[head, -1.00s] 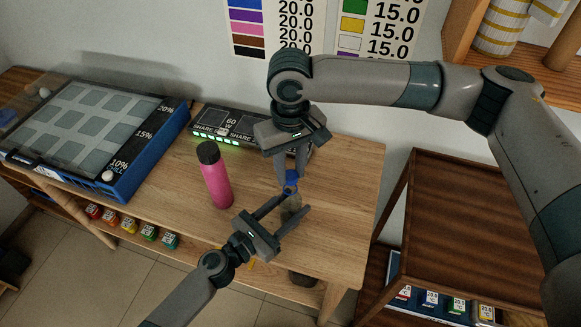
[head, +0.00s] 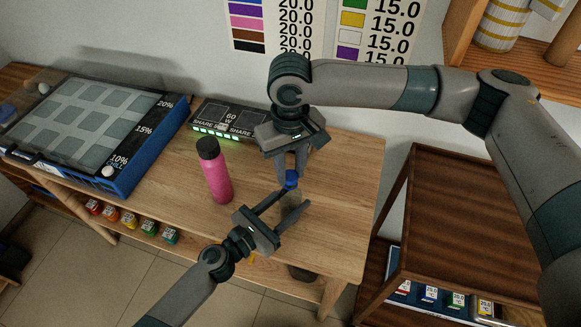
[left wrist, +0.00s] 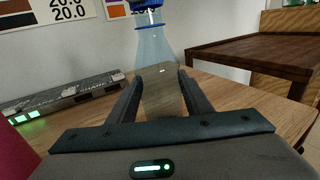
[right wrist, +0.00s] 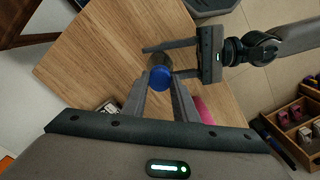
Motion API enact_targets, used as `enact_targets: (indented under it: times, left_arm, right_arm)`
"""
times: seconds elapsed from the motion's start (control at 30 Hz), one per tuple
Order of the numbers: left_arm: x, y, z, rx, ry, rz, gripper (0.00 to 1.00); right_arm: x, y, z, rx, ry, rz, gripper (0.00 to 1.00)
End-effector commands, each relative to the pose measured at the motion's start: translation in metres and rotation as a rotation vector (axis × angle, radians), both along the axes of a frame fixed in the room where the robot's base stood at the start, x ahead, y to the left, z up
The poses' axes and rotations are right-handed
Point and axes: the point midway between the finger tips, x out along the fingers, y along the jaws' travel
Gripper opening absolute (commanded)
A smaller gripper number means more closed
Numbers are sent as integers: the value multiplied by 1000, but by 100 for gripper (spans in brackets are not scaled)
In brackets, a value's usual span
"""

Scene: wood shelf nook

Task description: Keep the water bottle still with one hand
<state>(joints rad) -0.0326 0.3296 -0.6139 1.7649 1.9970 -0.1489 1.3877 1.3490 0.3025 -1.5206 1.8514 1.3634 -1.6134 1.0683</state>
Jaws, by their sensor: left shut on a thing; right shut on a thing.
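The water bottle is clear with a blue cap (head: 291,179) and stands upright on the wooden table. Its see-through body (left wrist: 154,48) shows in the left wrist view. My left gripper (head: 296,198) reaches in from the front left and is shut around the bottle's body, which sits between its fingers. My right gripper (right wrist: 160,84) comes from above and is shut on the blue cap. The two grippers hide much of the bottle in the head view.
A pink bottle (head: 215,178) stands left of the grippers. A dark device with green lights (head: 230,118) lies at the table's back, and a blue-sided tray (head: 142,145) sits at the left. A dark wooden shelf (head: 465,210) stands to the right. Bare table (head: 345,190) lies right of the bottle.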

Motion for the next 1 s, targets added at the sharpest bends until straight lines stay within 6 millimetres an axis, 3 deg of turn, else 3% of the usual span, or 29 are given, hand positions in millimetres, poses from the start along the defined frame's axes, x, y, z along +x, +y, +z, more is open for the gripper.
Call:
enact_targets:
  times: [1.0]
  left_arm:
    - [0, 0, 0, 0, 0, 0, 5]
  right_arm:
    - [0, 0, -9, 0, 0, 0, 6]
